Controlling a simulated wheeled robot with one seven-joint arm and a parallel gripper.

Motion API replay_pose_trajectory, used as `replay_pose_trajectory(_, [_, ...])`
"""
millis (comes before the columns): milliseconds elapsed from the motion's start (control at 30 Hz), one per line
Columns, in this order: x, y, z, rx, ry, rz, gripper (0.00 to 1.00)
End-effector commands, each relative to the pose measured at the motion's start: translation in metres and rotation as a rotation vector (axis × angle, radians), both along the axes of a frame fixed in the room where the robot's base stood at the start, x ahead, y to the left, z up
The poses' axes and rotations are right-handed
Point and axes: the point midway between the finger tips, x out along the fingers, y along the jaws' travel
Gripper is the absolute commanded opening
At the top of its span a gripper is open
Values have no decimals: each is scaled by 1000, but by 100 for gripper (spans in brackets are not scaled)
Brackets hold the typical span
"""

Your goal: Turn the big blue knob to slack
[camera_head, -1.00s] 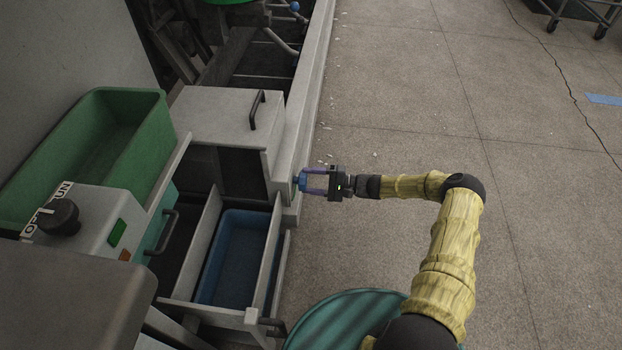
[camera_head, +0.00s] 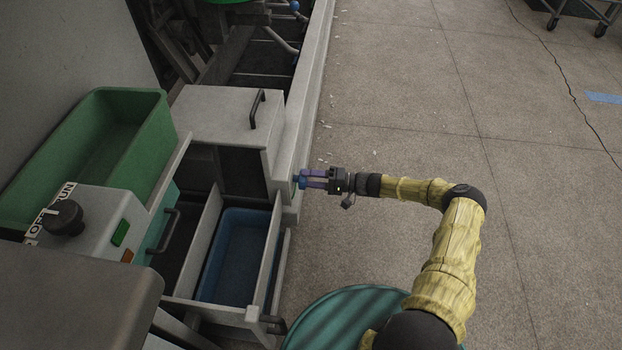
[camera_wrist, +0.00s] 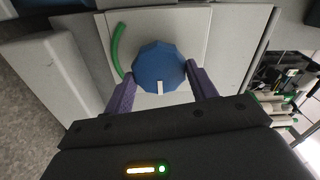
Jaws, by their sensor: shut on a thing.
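The big blue knob (camera_wrist: 158,66) sits on a pale plate on the machine's side and fills the middle of the wrist view. A white pointer mark (camera_wrist: 160,87) on it faces my gripper's palm. A green arc (camera_wrist: 118,52) is on the plate at the knob's left in that view. My gripper (camera_wrist: 163,84) is shut on the knob, one purple finger on each side. In the head view the knob (camera_head: 300,182) is small and partly hidden by my gripper (camera_head: 304,182). No lettering by the knob can be read.
An open drawer with a blue bin (camera_head: 236,255) is left of my gripper. A green crate (camera_head: 105,150) and a control box with a black knob (camera_head: 64,217) stand further left. A teal round thing (camera_head: 345,315) is at the bottom.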

Motion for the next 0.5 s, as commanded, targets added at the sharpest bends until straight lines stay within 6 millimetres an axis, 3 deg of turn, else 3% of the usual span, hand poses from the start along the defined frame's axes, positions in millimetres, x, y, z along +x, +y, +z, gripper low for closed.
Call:
replay_pose_trajectory(233, [0,0,-2,-3,3,-1,34])
replay_pose_trajectory(267, [0,0,-2,-3,3,-1,61])
replay_pose_trajectory(333, [0,0,-2,-3,3,-1,74])
replay_pose_trajectory(367, [0,0,-1,-3,3,-1,79])
replay_pose_trajectory(500, [0,0,-1,-2,2,0,79])
